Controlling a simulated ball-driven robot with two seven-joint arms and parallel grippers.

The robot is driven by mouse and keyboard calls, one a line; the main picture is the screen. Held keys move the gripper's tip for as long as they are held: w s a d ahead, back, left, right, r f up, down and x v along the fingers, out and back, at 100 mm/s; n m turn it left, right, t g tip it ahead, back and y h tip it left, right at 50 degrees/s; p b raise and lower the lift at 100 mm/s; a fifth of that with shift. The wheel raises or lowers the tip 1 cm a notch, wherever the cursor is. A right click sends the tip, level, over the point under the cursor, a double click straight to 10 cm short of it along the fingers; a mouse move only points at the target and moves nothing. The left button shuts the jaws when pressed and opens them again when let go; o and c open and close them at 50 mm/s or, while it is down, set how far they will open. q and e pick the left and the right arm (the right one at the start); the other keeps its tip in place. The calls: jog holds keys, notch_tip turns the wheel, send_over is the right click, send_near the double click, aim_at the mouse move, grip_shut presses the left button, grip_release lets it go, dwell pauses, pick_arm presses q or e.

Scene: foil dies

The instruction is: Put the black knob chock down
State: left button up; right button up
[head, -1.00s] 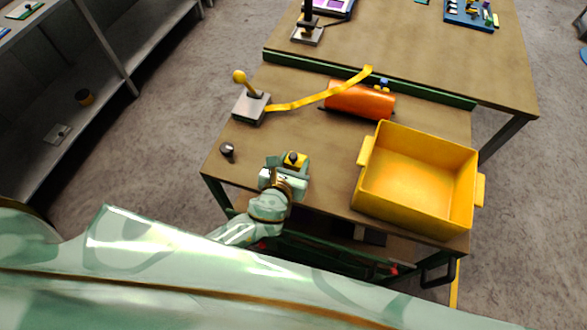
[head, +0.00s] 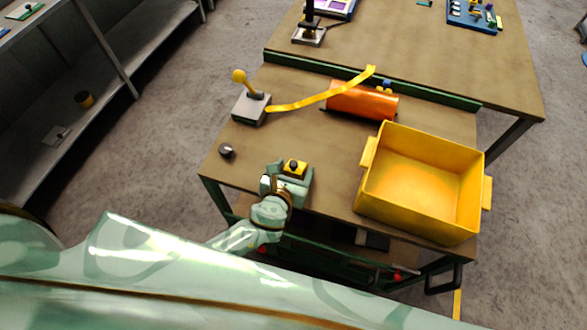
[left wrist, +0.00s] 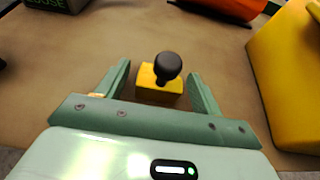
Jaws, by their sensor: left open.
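The black knob chock is a small yellow block with a round black knob on top (head: 294,167). It is upright over the near edge area of the brown worktable (head: 325,150). My left gripper (head: 293,172) is open, with one finger on each side of the chock. In the left wrist view the chock (left wrist: 148,88) appears between the two green fingertips (left wrist: 160,85), with gaps visible beside it, and it looks to be resting on the tabletop. My right gripper is out of view.
A yellow bin (head: 420,185) stands to the right. A small dark knob (head: 226,151) lies to the left. A grey base with a yellow-ball lever (head: 251,108), a yellow strap (head: 300,102) and an orange cylinder (head: 362,101) are farther back. Bare tabletop lies between them.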

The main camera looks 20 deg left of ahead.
pick_arm(q)
jog(key=shift+s+r, duration=0.1)
jog(key=shift+r, duration=0.15)
jog(key=p+v, duration=0.2)
jog(key=v, duration=1)
jog(key=s+a+f+n+g, duration=0.2)
jog(key=s+a+f+n, duration=0.1)
jog(key=f+n, duration=0.3)
jog(key=s+a+f+n+g, duration=0.2)
jog(key=s+f+n+g, duration=0.15)
jog(key=f, duration=0.45)
jog(key=s+a+f+n+g, duration=0.2)
jog(key=s+a+f+n, duration=0.15)
jog(key=f, duration=0.35)
jog(key=s+a+f+n+g, duration=0.2)
jog(key=s+f+n, duration=0.3)
jog(key=s+n, duration=0.4)
jog(key=s+a+f+n+g, duration=0.2)
jog(key=s+f+n, duration=0.3)
jog(key=s+n, duration=0.5)
jog(key=shift+f+n+g, duration=0.25)
jog(key=shift+n+g, duration=0.1)
jog(key=shift+n, duration=0.05)
